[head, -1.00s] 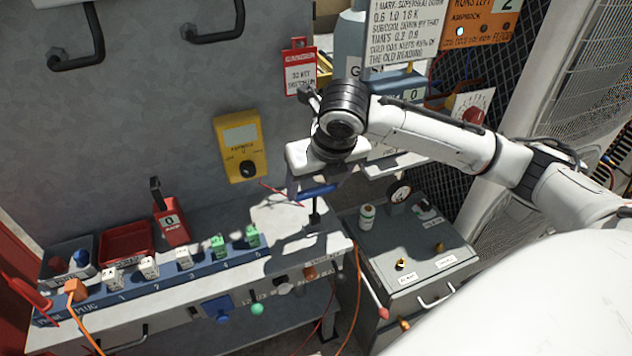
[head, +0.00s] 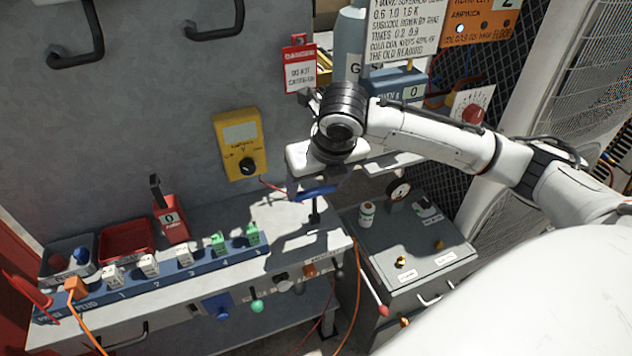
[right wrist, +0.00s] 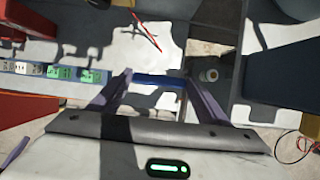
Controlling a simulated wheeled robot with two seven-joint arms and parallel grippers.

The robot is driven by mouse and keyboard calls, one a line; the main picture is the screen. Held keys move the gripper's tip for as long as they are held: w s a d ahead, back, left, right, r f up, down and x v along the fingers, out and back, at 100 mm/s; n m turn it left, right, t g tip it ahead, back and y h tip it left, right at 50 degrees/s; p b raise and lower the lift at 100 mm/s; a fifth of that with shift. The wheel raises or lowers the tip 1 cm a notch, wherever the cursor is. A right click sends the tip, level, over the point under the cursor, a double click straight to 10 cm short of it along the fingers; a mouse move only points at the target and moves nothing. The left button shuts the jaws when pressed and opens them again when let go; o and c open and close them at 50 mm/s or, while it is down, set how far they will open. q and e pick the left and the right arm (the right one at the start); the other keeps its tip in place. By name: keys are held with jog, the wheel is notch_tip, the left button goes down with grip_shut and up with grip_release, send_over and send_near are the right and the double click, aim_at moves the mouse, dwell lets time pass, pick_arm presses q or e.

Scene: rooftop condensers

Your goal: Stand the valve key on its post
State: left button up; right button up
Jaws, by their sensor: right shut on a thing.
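The valve key shows as a blue bar handle (head: 318,192) with a dark stem (head: 314,213) hanging below it. My right gripper (head: 312,190) is shut on the blue handle, above the right end of the grey bench (head: 335,238). In the right wrist view the blue handle (right wrist: 160,80) lies crosswise between my two fingers. The stem looks upright in the head view. I cannot tell whether its lower end touches anything. I cannot make out the post clearly; it may be hidden by the key or the gripper. My left gripper is not in view.
A blue rail (head: 190,267) with several white and green plugs runs along the bench front. A red tray (head: 127,240) and a yellow meter (head: 240,146) are left of my gripper. A grey cabinet (head: 425,258) with a white canister (head: 366,215) stands to the right.

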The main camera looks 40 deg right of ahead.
jog(key=shift+f, duration=0.45)
dwell(0.4)
jog(key=o, duration=1.2)
jog(key=d+v, duration=0.1)
jog(key=v, duration=0.9)
jog(key=shift+a+r, duration=0.2)
jog(key=shift+a, duration=0.25)
